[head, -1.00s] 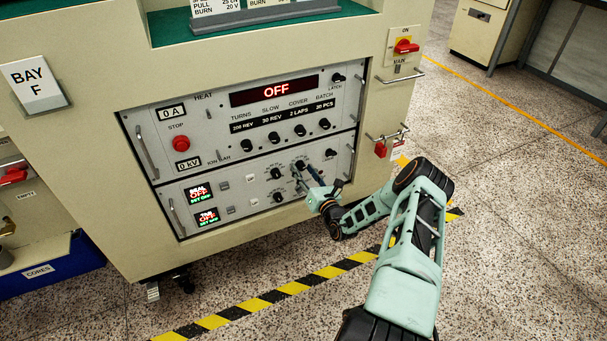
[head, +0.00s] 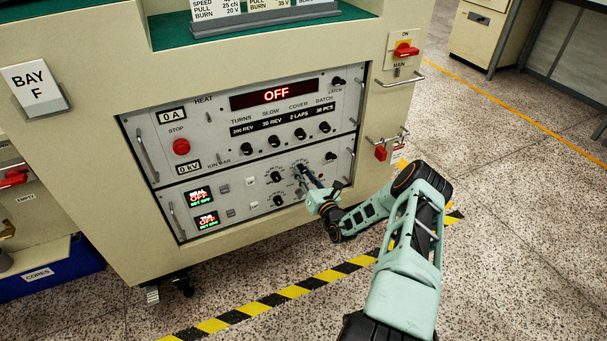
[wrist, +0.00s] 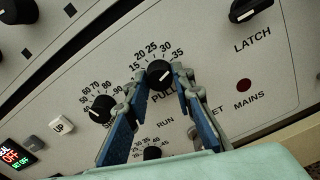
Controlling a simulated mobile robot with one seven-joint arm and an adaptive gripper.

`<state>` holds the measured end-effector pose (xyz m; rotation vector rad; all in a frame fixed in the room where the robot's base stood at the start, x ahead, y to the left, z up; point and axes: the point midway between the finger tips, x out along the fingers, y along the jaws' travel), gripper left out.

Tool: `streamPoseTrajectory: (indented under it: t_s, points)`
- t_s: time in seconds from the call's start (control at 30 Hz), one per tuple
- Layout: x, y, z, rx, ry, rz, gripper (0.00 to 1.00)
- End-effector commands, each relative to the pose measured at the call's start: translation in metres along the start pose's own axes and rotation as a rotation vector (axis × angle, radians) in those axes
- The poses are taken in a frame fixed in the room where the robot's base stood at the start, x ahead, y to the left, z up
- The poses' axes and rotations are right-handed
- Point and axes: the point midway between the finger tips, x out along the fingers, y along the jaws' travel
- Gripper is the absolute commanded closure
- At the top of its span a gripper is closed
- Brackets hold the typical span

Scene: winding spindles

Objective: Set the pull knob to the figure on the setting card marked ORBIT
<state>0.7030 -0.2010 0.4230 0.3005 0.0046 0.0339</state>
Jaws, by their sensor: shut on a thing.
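The pull knob (wrist: 158,72) is a small black dial marked PULL in the wrist view, with a scale from 15 to 35 above it. My gripper (wrist: 158,78) is shut on it, one blue finger on each side. A pale pointer mark shows on the knob, but I cannot read its figure surely. In the head view my gripper (head: 304,174) is at the lower panel and mostly hides the knob. Setting cards (head: 265,8) stand on the green top. Their upper parts are cut off, so no ORBIT name shows. The left card reads PULL 25 cN.
A neighbouring black knob (wrist: 102,108) is left of my fingers, and another (wrist: 153,153) lies below between them. The LATCH knob (wrist: 249,8) and a red MAINS lamp (wrist: 244,85) are to the right. Panel handles (head: 174,219) stick out. The display (head: 275,95) reads OFF.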

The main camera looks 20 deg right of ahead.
Motion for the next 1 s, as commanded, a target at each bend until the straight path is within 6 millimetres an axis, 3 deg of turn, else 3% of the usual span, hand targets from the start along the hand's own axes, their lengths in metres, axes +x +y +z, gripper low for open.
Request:
streamPoseTrajectory:
  t_s: [0.27,1.0]
  points:
    - [-0.0003,0.0009,0.0009,-0.149,0.002,0.001,1.0]
    - [-0.0003,-0.0007,0.0014,-0.843,0.002,0.001,1.0]
